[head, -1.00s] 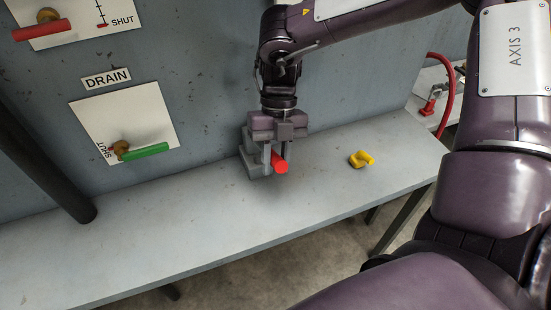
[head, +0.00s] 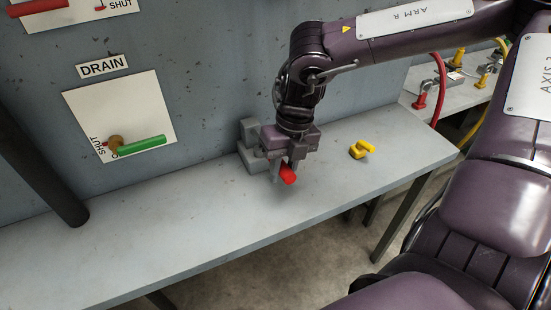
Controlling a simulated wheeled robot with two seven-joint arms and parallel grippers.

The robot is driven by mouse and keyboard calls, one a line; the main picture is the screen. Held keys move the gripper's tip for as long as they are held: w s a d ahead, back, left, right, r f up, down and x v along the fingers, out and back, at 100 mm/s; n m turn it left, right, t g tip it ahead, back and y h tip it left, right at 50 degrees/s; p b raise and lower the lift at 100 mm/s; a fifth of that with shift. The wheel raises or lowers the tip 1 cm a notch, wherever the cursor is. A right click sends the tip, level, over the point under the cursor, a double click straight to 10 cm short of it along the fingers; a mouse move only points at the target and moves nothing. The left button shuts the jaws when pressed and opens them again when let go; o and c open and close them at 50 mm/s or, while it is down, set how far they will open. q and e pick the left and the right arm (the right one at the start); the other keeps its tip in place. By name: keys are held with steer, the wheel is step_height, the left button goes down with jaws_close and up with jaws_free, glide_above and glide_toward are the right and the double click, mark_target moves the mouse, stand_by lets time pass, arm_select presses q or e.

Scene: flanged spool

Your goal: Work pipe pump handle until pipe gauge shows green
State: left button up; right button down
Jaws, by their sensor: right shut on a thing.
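A pump with a grey block body (head: 252,155) stands on the bench against the wall. Its handle ends in a red grip (head: 288,174). My right gripper (head: 284,168) points down over the bench and is shut on the red grip, whose end sticks out between the fingers. The gripper hides most of the handle and part of the pump. No gauge shows in the head view. My left gripper is not in view.
The grey bench (head: 130,249) is clear on its left. A yellow part (head: 362,149) lies right of my gripper. The wall carries a DRAIN panel with a green lever (head: 142,144). A dark pipe (head: 40,170) stands at the left. Red and yellow hoses (head: 437,85) are at the far right.

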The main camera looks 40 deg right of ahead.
step_height(320, 180, down, 4)
steer(key=t+b, duration=0.2)
steer(key=b, duration=0.1)
steer(key=shift+s+r+b, duration=0.1)
steer(key=shift+s+b, duration=0.05)
steer(key=shift+b, duration=0.15)
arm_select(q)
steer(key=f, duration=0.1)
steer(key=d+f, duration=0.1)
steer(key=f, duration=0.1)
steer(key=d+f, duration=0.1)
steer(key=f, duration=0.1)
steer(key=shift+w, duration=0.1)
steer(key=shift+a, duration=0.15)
arm_select(e)
steer(key=c, duration=1.2)
jaws_free()
steer(key=shift+h, duration=0.3)
steer(key=shift+c, duration=0.2)
steer(key=shift+o, duration=0.2)
steer(key=v, duration=0.6)
steer(key=shift+r, duration=0.15)
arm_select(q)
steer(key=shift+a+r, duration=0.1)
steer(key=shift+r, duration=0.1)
arm_select(e)
steer(key=shift+s+r, duration=0.1)
steer(key=shift+r, duration=0.5)
